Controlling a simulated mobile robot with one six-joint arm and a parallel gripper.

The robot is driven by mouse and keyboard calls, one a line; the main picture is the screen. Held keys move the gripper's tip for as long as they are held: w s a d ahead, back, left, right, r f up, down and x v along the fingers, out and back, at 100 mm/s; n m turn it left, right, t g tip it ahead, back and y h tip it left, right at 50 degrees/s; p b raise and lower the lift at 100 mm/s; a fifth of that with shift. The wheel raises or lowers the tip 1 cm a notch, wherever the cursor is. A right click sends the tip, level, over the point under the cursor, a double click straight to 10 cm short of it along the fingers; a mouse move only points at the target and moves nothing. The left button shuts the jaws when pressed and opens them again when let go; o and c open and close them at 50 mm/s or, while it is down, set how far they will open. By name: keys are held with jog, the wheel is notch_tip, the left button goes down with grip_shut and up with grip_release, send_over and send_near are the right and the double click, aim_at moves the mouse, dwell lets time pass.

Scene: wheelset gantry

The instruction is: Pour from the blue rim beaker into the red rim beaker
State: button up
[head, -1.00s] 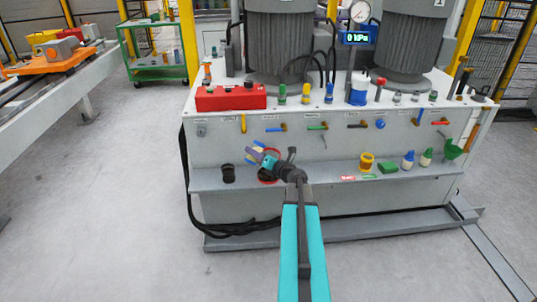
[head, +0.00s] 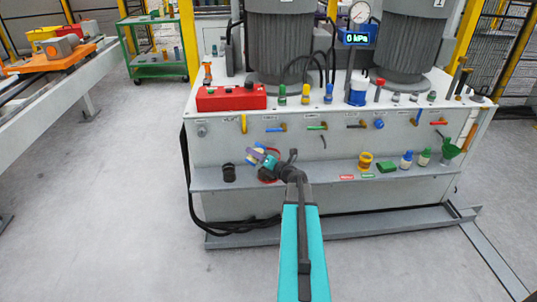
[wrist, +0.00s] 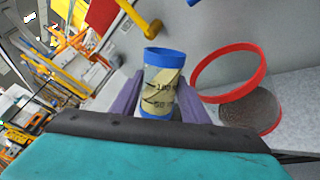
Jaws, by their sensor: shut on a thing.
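My gripper (wrist: 160,98) is shut on the blue rim beaker (wrist: 162,80), with a purple finger on each side. The beaker has a blue rim and a pale band with dark level marks; its contents cannot be made out. The red rim beaker (wrist: 258,77) is wide and clear, right of the held beaker in the wrist view, with a dark grey round bottom. The two beakers lean differently in that view. In the head view, my gripper (head: 263,159) is over the shelf, and the red rim beaker (head: 267,180) is mostly hidden behind my wrist.
The grey shelf (head: 320,176) runs along the machine's front. A black cup (head: 228,173) stands left of my gripper. A yellow ring-shaped part (head: 365,162), a green block (head: 387,167), small bottles (head: 406,160) and a green funnel (head: 449,150) stand to the right. Valve handles project above.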

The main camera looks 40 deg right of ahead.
aim_at(263, 150)
jog(key=shift+f+m+p, duration=0.1)
jog(key=shift+m+p, duration=0.3)
jog(key=shift+p, duration=0.3)
jog(key=shift+r+m+y+p, duration=0.2)
jog(key=shift+r+m+p, duration=0.4)
jog(key=shift+p, duration=1.5)
jog(key=shift+r+m+y+p, duration=0.25)
jog(key=shift+m+p, duration=0.55)
jog(key=shift+p, duration=1.3)
jog(key=shift+d+f+m+p, duration=0.2)
jog(key=shift+d+m+p, duration=0.25)
jog(key=shift+p, duration=0.15)
jog(key=shift+d+f+m+p, duration=0.2)
jog(key=shift+d+m+p, duration=0.2)
jog(key=shift+p, duration=0.2)
jog(key=shift+d+r+m+y+p, duration=0.25)
jog(key=shift+m+p, duration=0.35)
jog(key=shift+p, duration=0.55)
jog(key=shift+d+r+m+y+p, duration=0.1)
jog(key=shift+r+m+y+p, duration=0.35)
jog(key=shift+p, duration=0.65)
jog(key=shift+f, duration=0.15)
